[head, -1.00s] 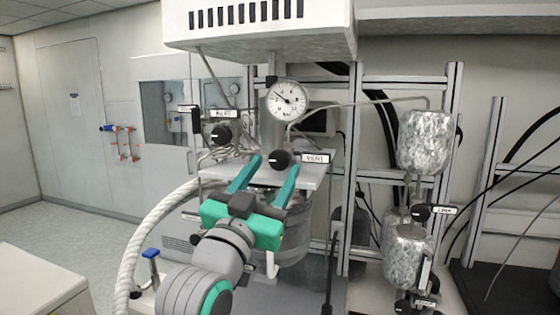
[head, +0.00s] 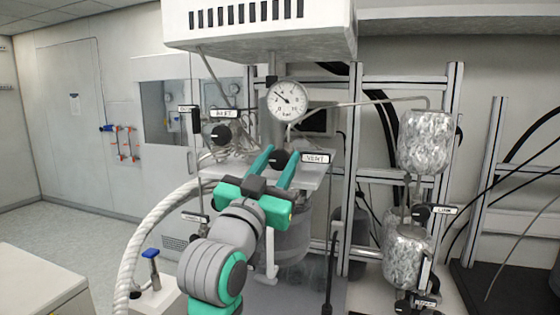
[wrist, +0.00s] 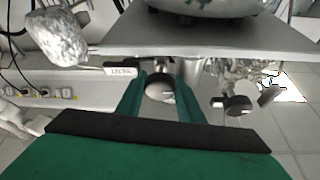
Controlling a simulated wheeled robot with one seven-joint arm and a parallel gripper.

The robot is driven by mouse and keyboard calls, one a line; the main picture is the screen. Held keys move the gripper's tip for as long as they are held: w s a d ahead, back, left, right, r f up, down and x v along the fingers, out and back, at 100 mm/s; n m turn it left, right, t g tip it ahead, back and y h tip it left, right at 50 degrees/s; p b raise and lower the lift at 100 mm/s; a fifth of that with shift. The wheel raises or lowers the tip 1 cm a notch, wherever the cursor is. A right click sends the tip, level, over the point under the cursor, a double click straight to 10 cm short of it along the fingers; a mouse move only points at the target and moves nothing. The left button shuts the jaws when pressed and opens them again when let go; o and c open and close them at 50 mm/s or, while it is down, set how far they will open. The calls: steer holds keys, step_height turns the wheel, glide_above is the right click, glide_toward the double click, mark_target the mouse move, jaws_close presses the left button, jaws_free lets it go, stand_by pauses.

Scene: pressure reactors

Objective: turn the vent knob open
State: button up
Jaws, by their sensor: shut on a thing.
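The black vent knob (head: 279,157) sits beside the VENT label (head: 316,157) on the reactor head, below the pressure gauge (head: 288,100). My gripper (head: 283,154) has its two green fingers on either side of this knob and is shut on it. In the wrist view the knob (wrist: 160,87) shows between the fingers, partly hidden by them, with the label (wrist: 121,71) to its left. The knob's exact turn angle is hard to read. The gauge needle points to the upper left.
Another black knob (head: 221,135) with its own label is to the left of the vent knob. A white plate (head: 315,176) lies under the fingers, above the reactor vessel (head: 290,235). A thick white hose (head: 135,245) curves at the left.

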steer(key=shift+n+y, duration=0.4)
steer(key=shift+n, duration=0.1)
steer(key=n+y, duration=0.1)
steer(key=n, duration=0.1)
steer(key=n+t+y, duration=0.1)
steer(key=n, duration=0.2)
steer(key=shift+d+y, duration=0.1)
steer(key=shift+y, duration=0.2)
steer(key=n+y, duration=0.1)
steer(key=n, duration=0.2)
steer(key=n+y, duration=0.2)
steer(key=n, duration=0.1)
steer(key=shift+n, duration=0.4)
steer(key=n+g+y, duration=0.1)
steer(key=n+y, duration=0.1)
steer(key=n, duration=0.3)
steer(key=shift+n, duration=0.4)
steer(key=shift+n+g+y, duration=0.35)
steer(key=shift+n+g, duration=0.15)
steer(key=shift+n, duration=0.65)
steer(key=shift+n+g+y, duration=0.35)
steer(key=shift+n+g, duration=0.15)
steer(key=shift+n, duration=0.65)
steer(key=o, duration=1.1)
steer(key=shift+c, duration=0.2)
